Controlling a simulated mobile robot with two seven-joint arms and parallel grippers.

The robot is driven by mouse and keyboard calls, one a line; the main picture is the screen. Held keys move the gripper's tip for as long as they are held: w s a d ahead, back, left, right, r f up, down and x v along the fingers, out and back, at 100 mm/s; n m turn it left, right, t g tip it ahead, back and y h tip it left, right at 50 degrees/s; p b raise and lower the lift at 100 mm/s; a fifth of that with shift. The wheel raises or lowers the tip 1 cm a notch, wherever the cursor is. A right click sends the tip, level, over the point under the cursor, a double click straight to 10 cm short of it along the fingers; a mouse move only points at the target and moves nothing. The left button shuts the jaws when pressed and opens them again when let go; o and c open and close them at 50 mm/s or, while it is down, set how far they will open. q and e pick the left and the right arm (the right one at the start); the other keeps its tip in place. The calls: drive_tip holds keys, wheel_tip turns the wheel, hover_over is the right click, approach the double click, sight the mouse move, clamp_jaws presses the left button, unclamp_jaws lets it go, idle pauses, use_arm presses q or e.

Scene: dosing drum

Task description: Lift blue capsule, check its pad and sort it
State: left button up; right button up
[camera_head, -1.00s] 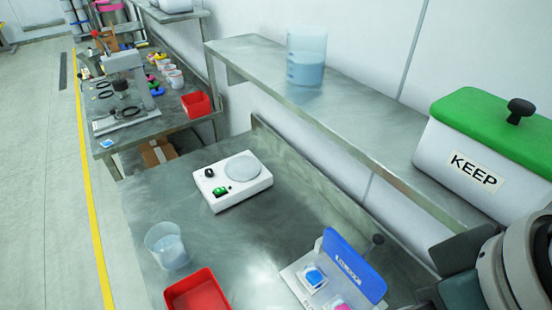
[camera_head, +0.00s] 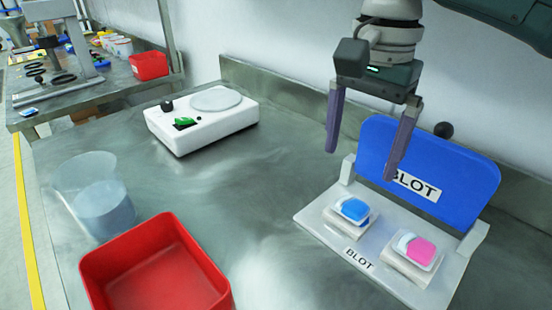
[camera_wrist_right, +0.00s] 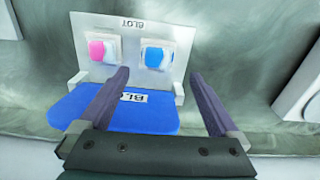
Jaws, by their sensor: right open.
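The blue capsule (camera_head: 354,209) sits on a small white pad on the left side of the white BLOT tray (camera_head: 318,226). It also shows in the right wrist view (camera_wrist_right: 155,56). A pink capsule (camera_head: 420,250) sits on the pad to its right. The tray's blue lid (camera_head: 462,180), marked BLOT, stands raised at the back. My right gripper (camera_head: 360,165) hangs above and behind the blue capsule, near the lid's left part. Its purple fingers are apart with nothing between them. My left gripper is not in view.
A red open bin (camera_head: 97,262) stands at the front, with a beaker of clear liquid (camera_head: 103,210) to its left. A white stirrer-like device (camera_head: 215,130) with a round plate stands behind. The steel bench is clear between them and the tray.

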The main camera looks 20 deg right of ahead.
hover_over(352, 206)
drive_tip(key=shift+m, duration=0.3)
drive_tip(key=f, duration=0.2)
drive_tip(key=f+b, duration=0.1)
drive_tip(key=f, duration=0.2)
drive_tip(key=shift+w+f, duration=0.2)
drive_tip(key=shift+f, duration=0.1)
drive_tip(key=f, duration=0.4)
drive_tip(key=shift+s+f+b, duration=0.2)
drive_tip(key=shift+f+b, duration=0.1)
drive_tip(key=shift+b, duration=0.1)
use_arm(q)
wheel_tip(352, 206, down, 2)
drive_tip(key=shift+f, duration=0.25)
use_arm(e)
drive_tip(key=c, duration=1.4)
drive_tip(key=shift+r, duration=0.1)
